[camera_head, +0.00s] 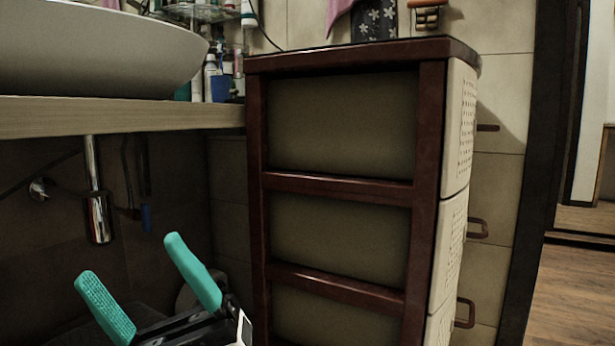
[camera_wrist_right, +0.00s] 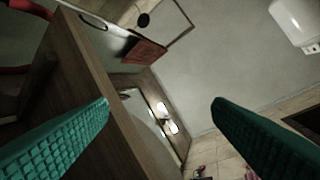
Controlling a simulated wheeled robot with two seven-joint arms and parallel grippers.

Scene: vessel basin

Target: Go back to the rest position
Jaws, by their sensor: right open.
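My right gripper (camera_head: 148,275) is at the lower left of the head view, below the wooden counter and left of the drawer cabinet. Its two teal fingers are spread apart with nothing between them. In the right wrist view the same open fingers (camera_wrist_right: 160,125) show at the left and right, with only the room behind them. My left gripper is not in the head view.
A dark red drawer cabinet (camera_head: 431,150) stands close on the right of the gripper. A white basin (camera_head: 95,50) sits on the wooden counter (camera_head: 120,117) above it. A chrome drain pipe (camera_head: 97,200) hangs under the counter. Wooden floor (camera_head: 575,290) is clear at the far right.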

